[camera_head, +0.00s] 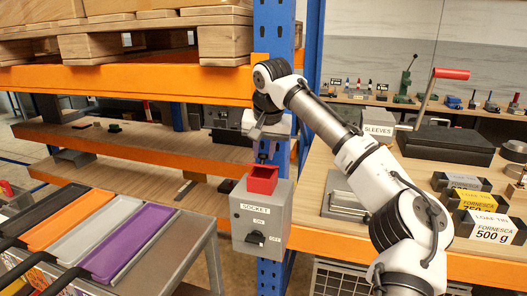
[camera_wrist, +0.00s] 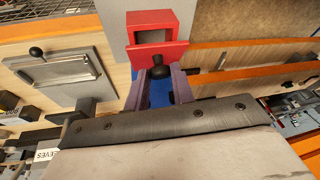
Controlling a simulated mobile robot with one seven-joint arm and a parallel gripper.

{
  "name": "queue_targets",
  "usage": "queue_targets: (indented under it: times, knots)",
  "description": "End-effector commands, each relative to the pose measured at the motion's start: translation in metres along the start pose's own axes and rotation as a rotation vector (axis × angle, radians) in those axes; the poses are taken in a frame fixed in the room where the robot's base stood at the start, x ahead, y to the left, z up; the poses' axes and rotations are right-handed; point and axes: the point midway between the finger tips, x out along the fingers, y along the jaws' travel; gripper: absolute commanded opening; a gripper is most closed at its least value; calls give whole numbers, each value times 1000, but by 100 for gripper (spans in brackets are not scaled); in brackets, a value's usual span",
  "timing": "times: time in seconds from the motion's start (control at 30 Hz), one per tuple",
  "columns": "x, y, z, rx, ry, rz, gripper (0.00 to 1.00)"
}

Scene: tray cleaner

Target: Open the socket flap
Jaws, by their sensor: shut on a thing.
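The grey socket box (camera_head: 262,215) is fixed to the blue post, with a SOCKET label and a black switch marked ON and OFF. A red socket housing (camera_head: 263,178) sits at its top; in the wrist view this red part (camera_wrist: 172,18) shows a rectangular opening. A round black knob (camera_wrist: 157,72) is at its near edge. My gripper (camera_head: 264,156) is right above the red part. In the wrist view its two fingers (camera_wrist: 160,78) are closed on either side of the knob. I cannot tell how far the flap is raised.
Orange shelf beams (camera_head: 130,80) and the blue post (camera_head: 270,35) stand close to my arm. Coloured trays (camera_head: 75,225) lie on a cart at the left. Labelled weights (camera_head: 480,205) and a lever press (camera_head: 440,130) are on the right bench.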

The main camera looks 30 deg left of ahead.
Motion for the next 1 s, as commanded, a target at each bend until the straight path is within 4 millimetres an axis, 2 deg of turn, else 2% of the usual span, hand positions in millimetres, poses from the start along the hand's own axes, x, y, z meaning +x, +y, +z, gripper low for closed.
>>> queue_targets:
  times: [0.3, 0.8, 0.83, 1.0]
  knots:
    - [-6, 1, -14, 32, -139, -34, 0]
    - [-5, 2, -14, 35, -187, -40, 0]
    - [-5, 2, -14, 35, -187, -40, 27]
    - [-4, 2, -13, 34, -188, -40, 46]
